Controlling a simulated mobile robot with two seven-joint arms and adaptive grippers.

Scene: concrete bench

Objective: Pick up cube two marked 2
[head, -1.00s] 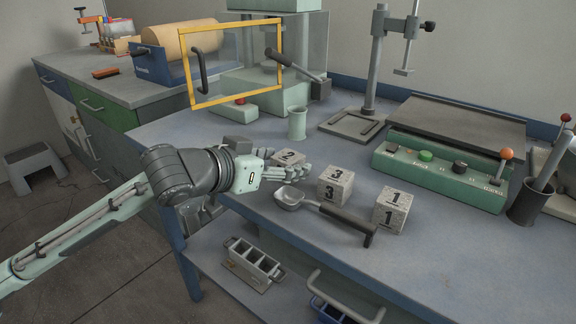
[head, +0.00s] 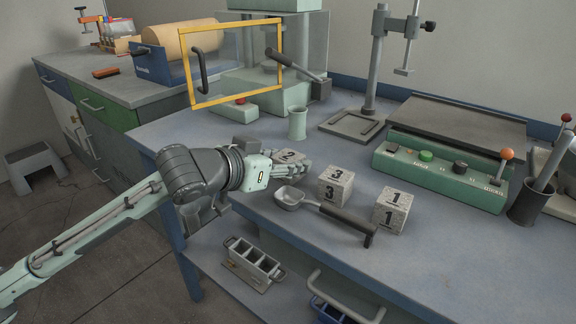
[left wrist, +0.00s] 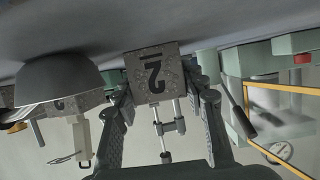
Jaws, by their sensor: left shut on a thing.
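Cube two (head: 289,156) is a speckled grey block marked 2, on the bench behind my left gripper (head: 290,168). In the left wrist view, cube two (left wrist: 153,76) sits between the two fingers of the left gripper (left wrist: 158,92), its 2 upside down and facing the camera. The left gripper is shut on it. In the head view the fingers hide the cube's lower part, so I cannot tell whether it still touches the bench. My right gripper is not in view.
Cube three (head: 335,187) stands close to the right of the gripper, with cube one (head: 391,211) farther right. A scoop (head: 330,212) lies in front of them. A green cup (head: 297,124) and a grey block (head: 246,145) stand behind. The bench (head: 440,246) front right is clear.

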